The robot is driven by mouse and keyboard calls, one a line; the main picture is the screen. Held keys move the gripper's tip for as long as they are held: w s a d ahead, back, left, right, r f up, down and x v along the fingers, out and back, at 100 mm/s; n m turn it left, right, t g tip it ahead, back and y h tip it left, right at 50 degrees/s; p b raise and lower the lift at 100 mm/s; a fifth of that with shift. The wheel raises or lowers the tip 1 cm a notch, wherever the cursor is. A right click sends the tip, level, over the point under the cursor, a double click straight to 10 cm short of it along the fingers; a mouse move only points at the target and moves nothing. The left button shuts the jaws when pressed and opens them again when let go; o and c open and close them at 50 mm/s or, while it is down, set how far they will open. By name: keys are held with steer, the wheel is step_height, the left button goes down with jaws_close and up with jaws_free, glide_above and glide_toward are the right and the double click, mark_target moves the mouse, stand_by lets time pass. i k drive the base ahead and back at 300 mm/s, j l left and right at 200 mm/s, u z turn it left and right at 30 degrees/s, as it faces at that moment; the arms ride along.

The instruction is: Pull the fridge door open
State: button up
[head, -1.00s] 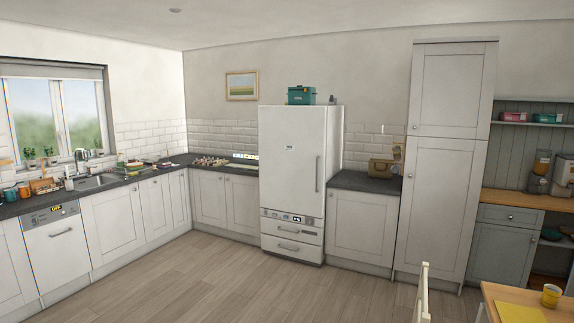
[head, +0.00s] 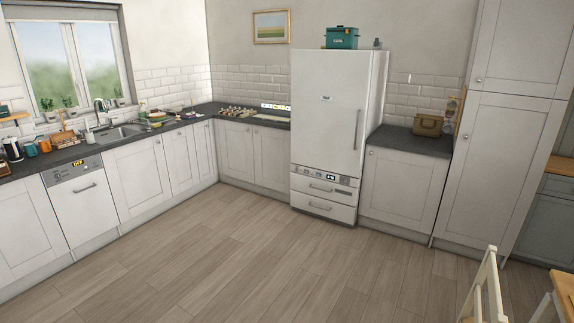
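The white fridge (head: 325,120) stands against the back wall, between the corner cupboards and a short stretch of worktop. Its tall upper door is shut, with a vertical grey handle (head: 357,130) near the door's right edge. Two drawers (head: 322,198) with horizontal handles sit below the door, under a strip of small labels or controls. A green box (head: 342,38) rests on top of the fridge. My gripper is not in view.
Open wooden floor (head: 230,265) lies in front of the fridge. A pale chair (head: 487,288) and a wooden table edge (head: 563,295) are at the lower right. A tall cupboard (head: 505,150) stands right of the fridge. A dishwasher (head: 82,205) is at the left.

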mark_target(330, 88)
steer(key=i+j, duration=0.1)
steer(key=i, duration=0.45)
steer(key=i+j+z, duration=0.1)
steer(key=i, duration=0.45)
steer(key=i+j, duration=0.2)
steer(key=i, duration=0.35)
steer(key=i+l+z, duration=0.25)
steer(key=i+z, duration=0.2)
steer(key=i, duration=0.6)
steer(key=i+j+z, duration=0.15)
steer(key=i+z, duration=0.35)
steer(key=i, duration=0.55)
steer(key=i+l+u, duration=0.2)
steer(key=i, duration=0.3)
steer(key=i+l+u, duration=0.1)
steer(key=i+u, duration=0.15)
steer(key=i, duration=0.25)
steer(key=i+l+u, duration=0.2)
steer(key=i, duration=0.3)
steer(key=l, duration=0.1)
